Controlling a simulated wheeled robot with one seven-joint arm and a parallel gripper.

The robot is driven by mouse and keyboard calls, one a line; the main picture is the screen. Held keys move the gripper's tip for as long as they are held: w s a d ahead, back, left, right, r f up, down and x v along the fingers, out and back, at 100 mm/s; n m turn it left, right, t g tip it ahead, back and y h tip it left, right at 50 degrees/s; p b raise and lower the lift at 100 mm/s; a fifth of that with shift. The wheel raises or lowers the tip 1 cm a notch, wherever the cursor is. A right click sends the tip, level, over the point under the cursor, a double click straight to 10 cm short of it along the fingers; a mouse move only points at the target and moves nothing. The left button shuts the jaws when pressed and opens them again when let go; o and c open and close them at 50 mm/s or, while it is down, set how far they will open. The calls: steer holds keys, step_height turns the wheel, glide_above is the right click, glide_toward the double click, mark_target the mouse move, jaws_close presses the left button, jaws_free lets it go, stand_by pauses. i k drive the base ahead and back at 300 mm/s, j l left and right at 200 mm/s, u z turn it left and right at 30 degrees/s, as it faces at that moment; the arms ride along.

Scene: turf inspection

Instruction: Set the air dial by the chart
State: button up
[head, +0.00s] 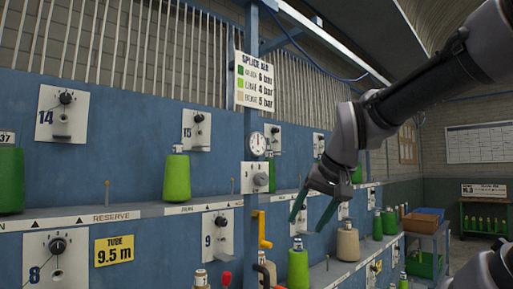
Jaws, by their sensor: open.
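The chart (254,82) hangs on the blue post, headed "SPLICE AIR". Its rows pair a dark green swatch with 6 bar, a light green one with 4 bar and a beige one with 5 bar. Below it on the post is a round white gauge (257,144); its needle is too small to read. Under the gauge is a pale plate with a grey dial knob (260,179); its setting cannot be read. My gripper (313,213) is open and empty, its green fingers pointing down, to the right of the knob and slightly lower, apart from it in the picture.
A yellow handle (264,230) sticks out below the knob. A shelf edge (105,216) runs along the blue panels with green cones (177,178). A beige cone (347,243) stands right of my fingers.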

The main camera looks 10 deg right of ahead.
mark_target(261, 178)
steer(key=k+l+z, duration=0.15)
steer(key=k+l, duration=0.75)
